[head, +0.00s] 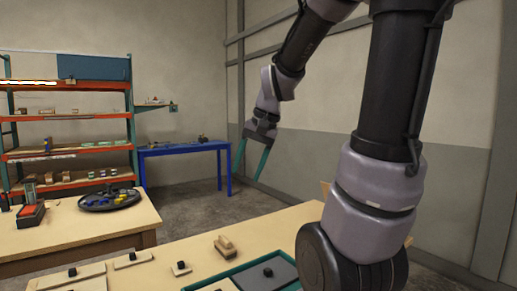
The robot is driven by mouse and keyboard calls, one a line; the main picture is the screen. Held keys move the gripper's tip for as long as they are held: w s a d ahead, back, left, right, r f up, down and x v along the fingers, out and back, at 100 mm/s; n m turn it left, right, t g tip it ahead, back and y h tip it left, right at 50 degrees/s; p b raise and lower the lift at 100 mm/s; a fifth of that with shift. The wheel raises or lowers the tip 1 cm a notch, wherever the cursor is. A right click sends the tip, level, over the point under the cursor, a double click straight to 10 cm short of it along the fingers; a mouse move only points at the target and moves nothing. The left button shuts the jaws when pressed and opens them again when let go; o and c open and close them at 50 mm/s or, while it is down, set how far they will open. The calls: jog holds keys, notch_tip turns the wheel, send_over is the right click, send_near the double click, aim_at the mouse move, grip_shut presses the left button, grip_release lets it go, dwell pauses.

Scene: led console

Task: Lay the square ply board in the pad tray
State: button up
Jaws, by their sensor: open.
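A dark green-rimmed tray (203,281) sits at the front of the near table, cut off by the picture's lower edge. Inside it lie a grey plate (285,274) with a black knob and part of a pale wooden piece (218,286). Pale wooden pieces with black knobs lie left of the tray: a small one (180,272), a longer one (128,262) and one at the lower edge (85,280). I cannot tell which is the square ply board. My gripper (247,178) is open and empty, fingers down, high beyond the table's far edge.
A wooden block (225,246) lies behind the tray. My arm hides the table's right part. A second table (90,226) at left holds a round dark tray (109,199) and a red-black device (31,213). A blue table (185,150) and orange shelves (70,122) stand behind.

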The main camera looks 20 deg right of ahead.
jog(key=s+r+n+t, duration=0.2)
jog(key=s+r+t, duration=0.1)
jog(key=s+r, duration=0.3)
jog(key=shift+s+a+r+t+h, duration=0.15)
jog(key=shift+s+a+t+h, duration=0.2)
jog(key=shift+s, duration=0.7)
